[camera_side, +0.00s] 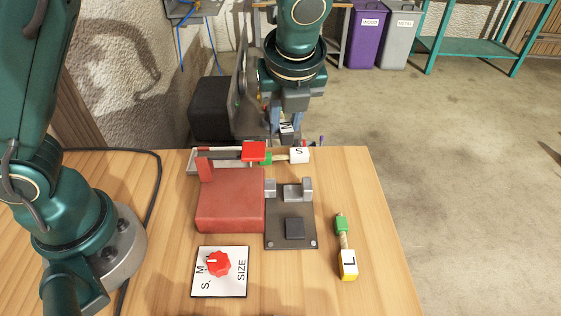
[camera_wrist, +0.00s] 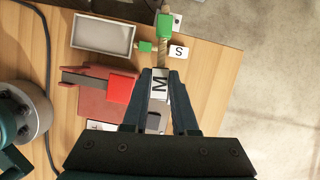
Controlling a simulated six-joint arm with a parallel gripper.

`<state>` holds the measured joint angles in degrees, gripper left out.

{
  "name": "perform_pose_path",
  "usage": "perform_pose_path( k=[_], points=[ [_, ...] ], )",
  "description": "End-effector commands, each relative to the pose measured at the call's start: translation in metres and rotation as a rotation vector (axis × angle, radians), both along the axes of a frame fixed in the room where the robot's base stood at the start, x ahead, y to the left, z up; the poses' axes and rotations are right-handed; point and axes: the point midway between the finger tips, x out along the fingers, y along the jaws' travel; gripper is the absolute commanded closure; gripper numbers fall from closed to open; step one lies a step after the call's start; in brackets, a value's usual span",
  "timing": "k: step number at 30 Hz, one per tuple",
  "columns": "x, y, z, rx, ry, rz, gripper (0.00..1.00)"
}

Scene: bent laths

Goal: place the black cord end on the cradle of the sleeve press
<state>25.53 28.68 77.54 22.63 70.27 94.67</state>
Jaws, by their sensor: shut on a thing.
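My gripper (camera_side: 287,128) is shut on the white-labelled M block (camera_wrist: 159,85) of a cord. It holds it in the air beyond the table's back edge in the side view. In the wrist view a tan cord and a green sleeve (camera_wrist: 164,27) extend away from the M block. The gripper hides much of the block's sides, so I cannot tell whether they are black. The sleeve press (camera_side: 230,212) has a red body and raised red head.
Another cord's S block (camera_side: 299,155) and green sleeve lie near a grey tray (camera_wrist: 103,35). A cord with an L block (camera_side: 348,263) lies right of the press. A red SIZE dial (camera_side: 219,263) sits in front. The table is clear around the L cord.

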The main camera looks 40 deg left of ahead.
Motion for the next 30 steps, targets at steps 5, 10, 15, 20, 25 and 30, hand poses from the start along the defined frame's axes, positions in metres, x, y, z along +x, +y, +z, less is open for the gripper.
perform_pose_path(
  k=[5, 10, 15, 20, 25, 30],
  points=[
    [-0.033, -0.042, 0.003, 0.007, -0.002, -0.010, 1.00],
    [-0.057, -0.071, 0.004, 0.015, -0.003, -0.080, 1.00],
    [-0.066, -0.084, -0.002, 0.016, -0.002, -0.131, 1.00],
    [-0.067, -0.084, -0.031, 0.020, 0.001, -0.135, 1.00],
    [-0.067, -0.084, -0.054, 0.017, -0.001, -0.135, 1.00],
    [-0.067, -0.084, -0.072, 0.018, 0.000, -0.135, 1.00]
  ],
)
